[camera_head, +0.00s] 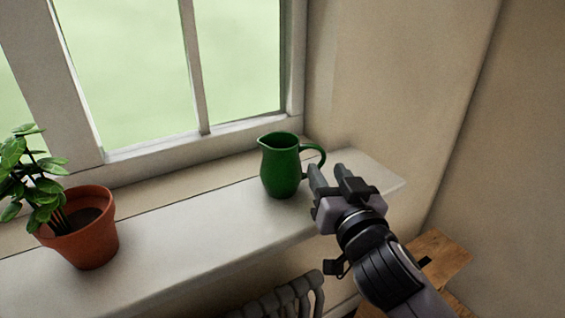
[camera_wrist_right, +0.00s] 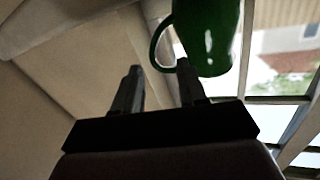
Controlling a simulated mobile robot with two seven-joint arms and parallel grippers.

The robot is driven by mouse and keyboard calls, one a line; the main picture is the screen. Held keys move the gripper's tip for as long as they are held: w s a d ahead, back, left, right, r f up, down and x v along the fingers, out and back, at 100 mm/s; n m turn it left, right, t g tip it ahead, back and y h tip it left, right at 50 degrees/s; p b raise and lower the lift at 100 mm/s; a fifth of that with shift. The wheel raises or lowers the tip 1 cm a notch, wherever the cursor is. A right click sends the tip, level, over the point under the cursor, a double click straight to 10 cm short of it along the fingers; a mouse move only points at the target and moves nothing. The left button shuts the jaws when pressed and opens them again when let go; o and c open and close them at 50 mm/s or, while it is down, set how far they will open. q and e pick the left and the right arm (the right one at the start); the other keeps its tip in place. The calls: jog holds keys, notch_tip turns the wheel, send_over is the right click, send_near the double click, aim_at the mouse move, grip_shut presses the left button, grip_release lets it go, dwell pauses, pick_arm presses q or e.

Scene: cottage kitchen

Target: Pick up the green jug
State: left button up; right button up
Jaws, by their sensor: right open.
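The green jug (camera_head: 280,168) stands upright on the white windowsill (camera_head: 205,238), with its handle to the right and its spout to the left. My right gripper (camera_head: 326,172) is just right of the jug, below the handle, with its fingers pointing toward it. In the right wrist view the jug (camera_wrist_right: 208,38) shows at the top, with its handle to the left. The right gripper (camera_wrist_right: 160,88) is open there, with one finger near the jug and handle. Whether that finger touches the jug I cannot tell. My left gripper is not in view.
A potted plant in a terracotta pot (camera_head: 88,240) stands on the sill at the left. The window (camera_head: 200,75) is behind the sill and a wall (camera_head: 400,80) is at the right. A radiator (camera_head: 290,296) and a wooden surface (camera_head: 438,256) are below. The sill between pot and jug is clear.

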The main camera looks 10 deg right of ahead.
aim_at(323, 159)
jog(key=w, duration=0.3)
jog(key=w+p, duration=0.1)
jog(key=shift+w+d, duration=0.25)
jog(key=shift+w, duration=0.65)
grip_shut()
jog(key=shift+r, duration=0.1)
